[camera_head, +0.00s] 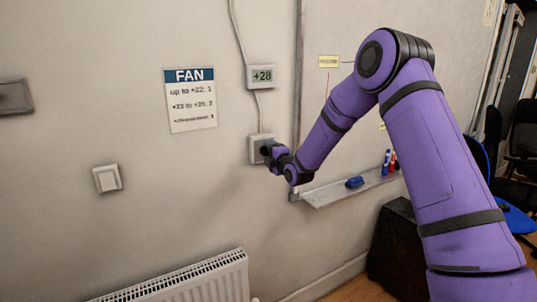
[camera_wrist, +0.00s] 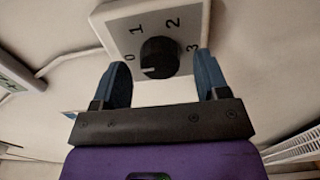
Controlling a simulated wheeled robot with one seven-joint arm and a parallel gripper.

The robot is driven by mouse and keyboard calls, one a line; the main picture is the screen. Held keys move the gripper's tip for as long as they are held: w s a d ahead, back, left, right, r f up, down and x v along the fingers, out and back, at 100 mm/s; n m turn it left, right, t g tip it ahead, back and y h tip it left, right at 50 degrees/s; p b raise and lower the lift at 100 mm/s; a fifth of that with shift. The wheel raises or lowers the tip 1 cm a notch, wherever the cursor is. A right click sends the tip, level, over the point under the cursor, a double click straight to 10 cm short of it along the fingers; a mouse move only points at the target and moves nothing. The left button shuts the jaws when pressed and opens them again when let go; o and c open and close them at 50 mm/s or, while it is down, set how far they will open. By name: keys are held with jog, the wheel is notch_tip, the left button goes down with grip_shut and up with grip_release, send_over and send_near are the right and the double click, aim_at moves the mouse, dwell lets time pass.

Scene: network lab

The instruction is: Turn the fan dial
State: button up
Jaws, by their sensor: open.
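The fan dial is a black round knob (camera_wrist: 159,57) on a white wall plate (camera_wrist: 118,20) marked 0, 1, 2 and 3. Its white mark points to the lower left, nearest the 0. In the head view the plate (camera_head: 255,156) is partly hidden behind my gripper (camera_head: 268,151). In the wrist view my gripper (camera_wrist: 162,68) is open, its two blue fingers on either side of the knob, with visible gaps and no clear contact. A small display (camera_head: 262,76) above reads +28. The FAN sign (camera_head: 190,100) lists temperature ranges with settings; its bottom line is too blurred to read fully.
A light switch (camera_head: 107,178) and a grey wall fitting (camera_head: 14,97) are to the left. A radiator (camera_head: 190,282) is below. A whiteboard tray (camera_head: 345,190) with markers and a blue eraser (camera_head: 354,182) is to the right, near a dark box (camera_head: 392,245) and chairs.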

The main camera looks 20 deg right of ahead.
jog(key=shift+w+a, duration=0.1)
jog(key=shift+w, duration=0.35)
jog(key=c, duration=0.9)
